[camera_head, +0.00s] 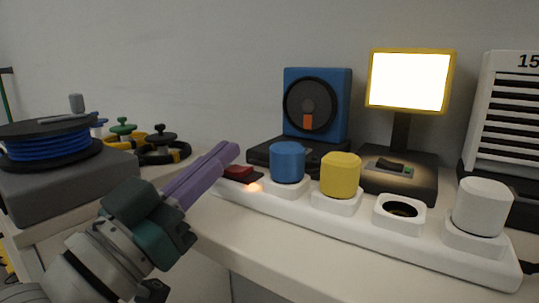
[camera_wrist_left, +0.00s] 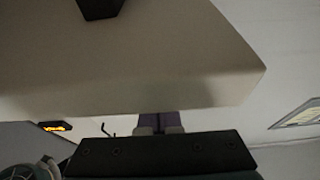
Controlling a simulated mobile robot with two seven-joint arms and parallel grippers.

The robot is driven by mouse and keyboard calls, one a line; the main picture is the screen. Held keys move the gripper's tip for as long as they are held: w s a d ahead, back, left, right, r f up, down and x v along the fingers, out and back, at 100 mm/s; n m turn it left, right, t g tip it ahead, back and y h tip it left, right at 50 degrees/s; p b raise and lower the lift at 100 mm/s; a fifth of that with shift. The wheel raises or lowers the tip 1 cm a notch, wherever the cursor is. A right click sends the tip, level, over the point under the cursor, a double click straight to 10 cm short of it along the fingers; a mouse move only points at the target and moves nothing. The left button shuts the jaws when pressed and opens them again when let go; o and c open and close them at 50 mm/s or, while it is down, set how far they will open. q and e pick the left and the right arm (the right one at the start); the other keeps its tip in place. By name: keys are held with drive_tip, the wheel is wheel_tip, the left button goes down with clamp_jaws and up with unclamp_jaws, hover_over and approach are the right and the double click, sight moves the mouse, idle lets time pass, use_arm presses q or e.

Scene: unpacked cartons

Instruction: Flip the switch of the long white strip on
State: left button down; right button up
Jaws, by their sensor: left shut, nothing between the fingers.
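The long white strip (camera_head: 330,220) lies along the white counter in the head view. Its dark red rocker switch (camera_head: 239,171) is at its left end, with a small orange light (camera_head: 255,187) glowing beside it. Blue, yellow and white plugs stand in its sockets; one socket is empty. My left gripper (camera_head: 227,151) is shut and empty, its purple fingers pointing up and right. The tips are just left of and above the switch in the picture and hide part of that end. I cannot tell whether they touch it. The fingers also show in the left wrist view (camera_wrist_left: 160,122).
Behind the strip stand a blue box with a round dial (camera_head: 318,104), a lit yellow-framed lamp (camera_head: 409,81) and a white slatted unit (camera_head: 507,122). A blue cable reel (camera_head: 50,148) sits on a grey block at left. The counter's front is clear.

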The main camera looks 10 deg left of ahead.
use_arm(q)
wheel_tip(320, 180, up, 3)
drive_tip(key=shift+w+a+r+p, duration=0.1)
drive_tip(key=shift+r+p, duration=0.05)
drive_tip(key=shift+p, duration=0.65)
drive_tip(key=v, duration=1)
drive_tip(key=shift+f, duration=0.3)
use_arm(e)
drive_tip(key=v, duration=0.3)
drive_tip(key=shift+w+a+r, duration=0.15)
drive_tip(key=shift+a+r, duration=0.05)
drive_tip(key=shift+a, duration=0.05)
use_arm(q)
wheel_tip(320, 180, up, 9)
drive_tip(key=s+d+g+y+p, duration=0.1)
drive_tip(key=d+g+y+p, duration=0.4)
drive_tip(key=p, duration=1.3)
drive_tip(key=s+a+r+n+g+y+p, duration=0.1)
drive_tip(key=s+a+r+g+p, duration=0.2)
drive_tip(key=s+r+g+p, duration=0.45)
drive_tip(key=s+a+r+n+g+y+p, duration=0.1)
drive_tip(key=s+a+r+g+p, duration=0.3)
drive_tip(key=s+p, duration=0.5)
wheel_tip(320, 180, up, 37)
drive_tip(key=p, duration=3.7)
drive_tip(key=shift+w+d+r+p, duration=0.25)
drive_tip(key=shift+w+d+p, duration=0.1)
drive_tip(key=shift+w, duration=0.1)
use_arm(e)
wheel_tip(320, 180, up, 72)
